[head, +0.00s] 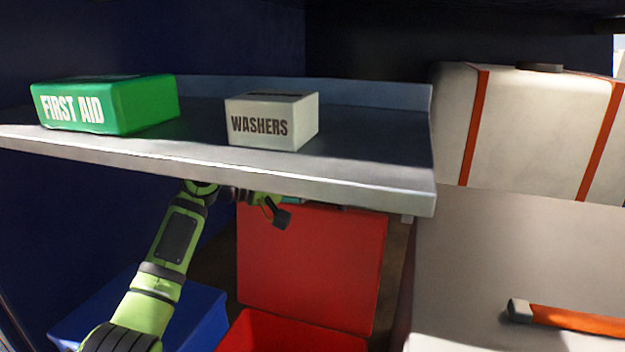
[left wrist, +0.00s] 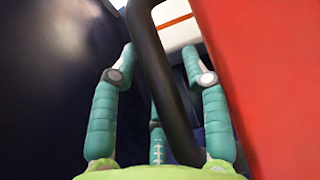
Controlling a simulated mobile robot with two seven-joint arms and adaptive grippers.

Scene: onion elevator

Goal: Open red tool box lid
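The red tool box (head: 290,333) stands below the shelf, its lid (head: 312,268) raised and standing nearly upright at the back. The lid's top edge is close under the shelf. My left gripper (head: 272,208) is at the lid's top edge, partly hidden by the shelf. In the left wrist view, my left gripper (left wrist: 160,60) has its teal fingers spread on either side of a dark curved handle (left wrist: 167,85); they do not appear closed on it. The red lid (left wrist: 268,70) fills the right side there. My right gripper is not in view.
A metal shelf (head: 360,183) overhangs the arm and lid, carrying a green first aid box (head: 150,103) and a washers box (head: 298,120). A blue box (head: 205,305) sits left of the tool box. A pale panel (head: 480,260) with an orange-handled item (head: 570,321) is right.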

